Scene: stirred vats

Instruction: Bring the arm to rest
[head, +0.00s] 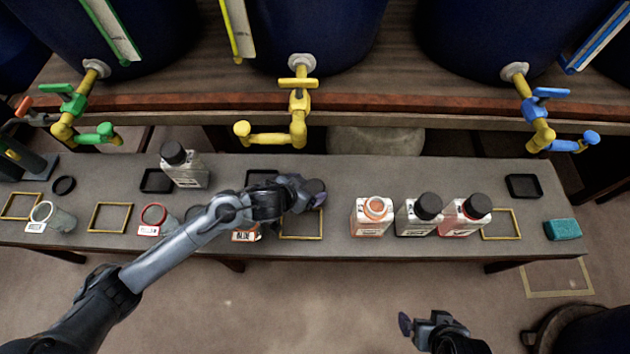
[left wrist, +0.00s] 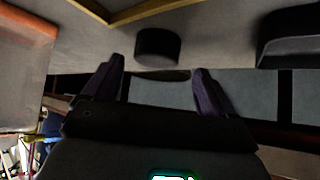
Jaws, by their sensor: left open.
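My left arm reaches across the bench from the lower left. Its gripper (head: 312,193) is over the bench's middle, above the back of a yellow-outlined square (head: 301,238). In the left wrist view the two purple-grey fingers (left wrist: 158,65) stand apart with nothing held between them. A short black round cap (left wrist: 157,45) rests on the grey surface beyond the fingertips, apart from them. My right gripper (head: 420,326) hangs in front of the bench at the bottom; its finger gap is unclear.
A capped bottle (head: 184,166) stands left. A yellow tap (head: 298,115) overhangs behind. The floor in front is largely clear.

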